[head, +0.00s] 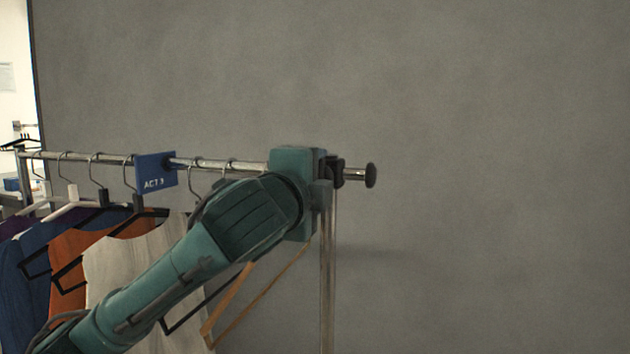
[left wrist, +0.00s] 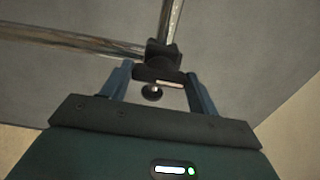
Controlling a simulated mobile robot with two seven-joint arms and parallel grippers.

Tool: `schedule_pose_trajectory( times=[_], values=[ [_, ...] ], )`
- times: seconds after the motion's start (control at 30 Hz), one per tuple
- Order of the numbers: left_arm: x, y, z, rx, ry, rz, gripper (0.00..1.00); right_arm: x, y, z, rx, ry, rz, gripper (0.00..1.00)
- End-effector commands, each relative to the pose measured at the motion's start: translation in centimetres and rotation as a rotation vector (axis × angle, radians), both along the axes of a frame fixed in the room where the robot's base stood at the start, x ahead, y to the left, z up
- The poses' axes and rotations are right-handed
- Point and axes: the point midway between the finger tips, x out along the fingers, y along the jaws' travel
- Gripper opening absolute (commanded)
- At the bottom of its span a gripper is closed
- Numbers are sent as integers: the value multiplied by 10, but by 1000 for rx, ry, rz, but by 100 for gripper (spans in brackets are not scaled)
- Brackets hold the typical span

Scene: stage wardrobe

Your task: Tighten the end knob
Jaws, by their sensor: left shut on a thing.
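My left gripper (head: 325,182) is at the right-hand end of the clothes rail (head: 225,165), where the rail meets the upright post (head: 328,270). In the left wrist view its two fingers stand either side of a dark knob (left wrist: 158,73) at the rail joint. The gripper is shut on this end knob, and the fingers cover part of it. A small dark ball-like end (left wrist: 152,93) shows between the fingers. In the head view my gripper and wrist hide most of the knob and joint. My right gripper is in neither view.
The rail's short tip with a black round cap (head: 371,175) sticks out right of the joint. A blue "ACT" divider (head: 156,175) and several garments on hangers hang to the left, close behind my left arm. The right side is clear before a grey wall (head: 500,150).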

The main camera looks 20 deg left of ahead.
Motion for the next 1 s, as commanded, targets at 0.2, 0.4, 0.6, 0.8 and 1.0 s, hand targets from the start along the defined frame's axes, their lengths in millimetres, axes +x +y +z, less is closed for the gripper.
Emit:
schedule_pose_trajectory(
  times=[0.2, 0.4, 0.6, 0.8, 1.0],
  values=[
    [0, -1, 0, 4, -1, -2, 62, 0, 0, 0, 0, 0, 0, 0],
    [0, 0, 0, 2, 0, -1, 79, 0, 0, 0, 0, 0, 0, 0],
    [0, 0, 0, 1, 0, 0, 82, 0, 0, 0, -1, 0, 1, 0],
    [-9, 0, -1, 0, -2, -2, 82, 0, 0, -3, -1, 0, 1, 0],
    [-47, 1, -2, 1, -5, -4, 82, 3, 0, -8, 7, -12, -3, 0]
  ],
)
